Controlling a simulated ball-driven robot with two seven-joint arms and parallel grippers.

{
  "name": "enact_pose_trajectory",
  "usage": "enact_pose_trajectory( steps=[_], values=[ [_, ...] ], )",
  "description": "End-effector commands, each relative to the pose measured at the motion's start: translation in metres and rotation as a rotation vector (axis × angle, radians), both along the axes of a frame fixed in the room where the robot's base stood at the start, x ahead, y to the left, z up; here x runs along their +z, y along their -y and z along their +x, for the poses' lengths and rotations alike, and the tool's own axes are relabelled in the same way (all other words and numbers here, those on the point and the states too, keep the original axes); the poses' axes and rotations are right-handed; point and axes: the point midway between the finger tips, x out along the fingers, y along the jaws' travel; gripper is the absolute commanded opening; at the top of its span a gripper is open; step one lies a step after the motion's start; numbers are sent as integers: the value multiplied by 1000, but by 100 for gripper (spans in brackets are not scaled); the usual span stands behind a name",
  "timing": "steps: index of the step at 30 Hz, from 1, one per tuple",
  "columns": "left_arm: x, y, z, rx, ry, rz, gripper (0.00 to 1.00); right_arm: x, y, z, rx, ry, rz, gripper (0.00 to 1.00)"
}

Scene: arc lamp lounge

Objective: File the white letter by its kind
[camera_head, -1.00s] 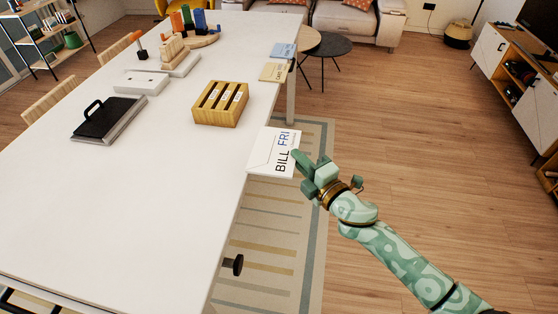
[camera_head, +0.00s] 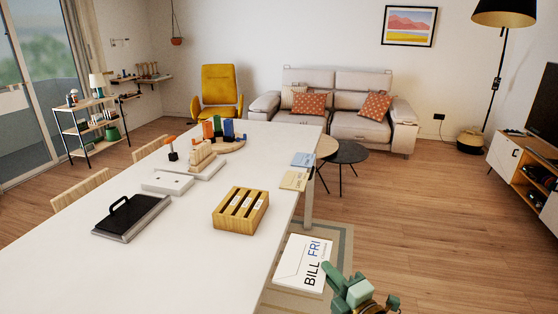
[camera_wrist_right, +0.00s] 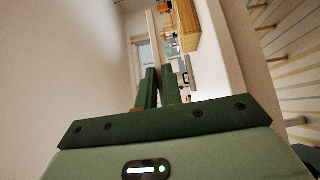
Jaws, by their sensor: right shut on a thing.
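The white letter (camera_head: 303,263), marked "BILL" in black and "FRI" in blue, is beside the table's right edge in the head view. My right gripper (camera_head: 332,278) is shut on its right side. A wooden sorter (camera_head: 240,211) with several slots and small white labels stands on the white table (camera_head: 190,255), left of and beyond the letter. My left gripper is not in view.
A yellow card (camera_head: 294,181) and a blue card (camera_head: 303,159) lie at the table's right edge, beyond the sorter. A black handled press (camera_head: 130,217), a white box (camera_head: 167,183) and coloured blocks (camera_head: 218,129) stand on the table. Its near part is clear.

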Motion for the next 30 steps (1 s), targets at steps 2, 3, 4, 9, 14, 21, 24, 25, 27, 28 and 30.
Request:
enact_pose_trajectory(
  steps=[2,3,4,9,14,21,24,25,27,28,30],
  values=[
    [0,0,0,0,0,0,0,18,1,1,-17,8,-4,0],
    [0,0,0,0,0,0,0,28,2,0,-31,9,-3,0],
    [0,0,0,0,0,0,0,36,2,-1,-43,8,-4,0],
    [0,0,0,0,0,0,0,74,10,-37,-156,-2,8,0],
    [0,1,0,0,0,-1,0,93,32,-84,-288,-7,6,0],
    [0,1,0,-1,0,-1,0,91,61,-142,-410,-8,-2,0],
    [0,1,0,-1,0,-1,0,80,66,-156,-426,-7,-4,0],
    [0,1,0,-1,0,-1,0,76,66,-158,-428,-5,-3,0],
    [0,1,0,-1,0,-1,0,69,66,-162,-430,-3,-3,0],
    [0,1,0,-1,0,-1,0,67,66,-164,-429,-2,-2,0],
    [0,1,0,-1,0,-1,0,64,66,-166,-430,-2,1,0]
  ],
)
